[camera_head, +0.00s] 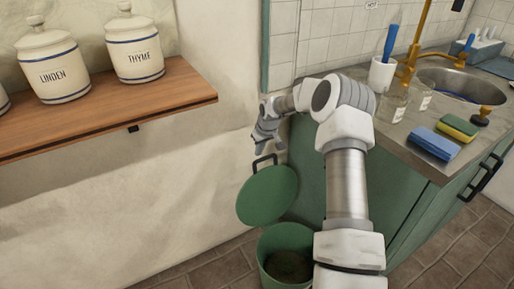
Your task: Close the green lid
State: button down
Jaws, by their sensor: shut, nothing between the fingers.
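The green lid (268,196) is a round disc with a dark handle (265,161) at its upper edge. It stands raised and tilted back behind the opening of a green bin (285,259). The bin's open top shows a dark inside, and my arm covers part of its right side. My gripper (267,149) is shut and empty, pointing down just above the lid's upper edge, close to the handle. I cannot tell whether it touches the handle.
A wooden shelf (180,90) with white jars (135,45) is on the left wall. A green cabinet (310,165) with a grey counter (410,165) is on the right, holding sponges (434,144), glass jars and a sink (462,85). Tiled floor (445,250) is clear at lower right.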

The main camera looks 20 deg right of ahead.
jog(key=shift+s+d, duration=0.15)
jog(key=shift+s, duration=0.5)
jog(key=shift+s, duration=0.1)
